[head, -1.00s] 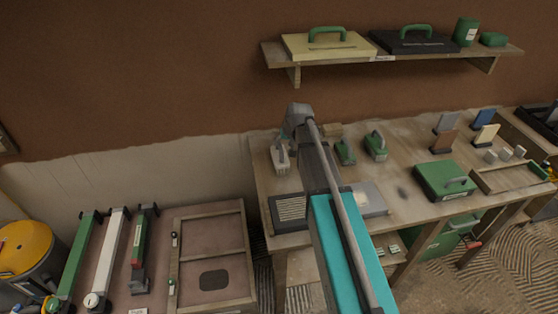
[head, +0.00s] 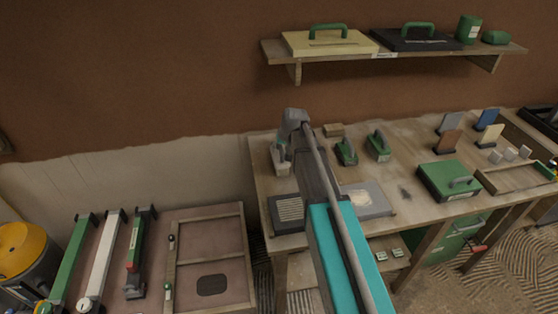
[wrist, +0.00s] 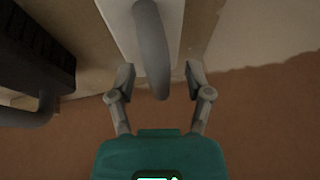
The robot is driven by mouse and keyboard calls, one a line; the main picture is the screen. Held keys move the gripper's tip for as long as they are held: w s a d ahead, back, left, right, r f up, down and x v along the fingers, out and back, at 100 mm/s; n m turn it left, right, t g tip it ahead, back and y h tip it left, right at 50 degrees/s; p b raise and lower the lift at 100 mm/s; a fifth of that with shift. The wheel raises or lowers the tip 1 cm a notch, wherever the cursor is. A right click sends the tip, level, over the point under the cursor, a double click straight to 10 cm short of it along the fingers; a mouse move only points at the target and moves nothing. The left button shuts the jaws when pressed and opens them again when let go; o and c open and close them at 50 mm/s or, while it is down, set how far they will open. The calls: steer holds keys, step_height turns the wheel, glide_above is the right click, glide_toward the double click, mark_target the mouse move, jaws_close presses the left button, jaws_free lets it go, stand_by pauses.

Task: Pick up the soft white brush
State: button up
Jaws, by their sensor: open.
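A white block with a grey curved handle, which looks like the soft white brush (head: 279,168), stands at the back left of the workbench. In the head view its upper part is hidden by my gripper (head: 282,145). In the wrist view the white brush (wrist: 124,22) is at the top middle, its grey handle pointing toward my gripper (wrist: 158,78). The two fingers are open and spread, one to each side of the handle's end. I see no contact between fingers and handle; the height gap is hard to judge.
A dark ridged block (wrist: 35,45) with its own handle lies close to the left in the wrist view. The brown wall (wrist: 255,120) is close behind the bench. Two green-bodied tools (head: 346,152) (head: 379,146) stand to the right on the workbench (head: 415,205).

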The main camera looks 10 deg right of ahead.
jaws_close()
stand_by(0.4)
steer(key=shift+r, duration=0.15)
step_height(320, 180, up, 3)
steer(key=p, duration=0.3)
steer(key=s+d+r+p, duration=0.3)
steer(key=s+r+p, duration=0.6)
steer(key=s, duration=0.4)
steer(key=shift+s+d+r+p, duration=0.25)
steer(key=shift+d+r+p, duration=0.1)
steer(key=shift+p, duration=0.15)
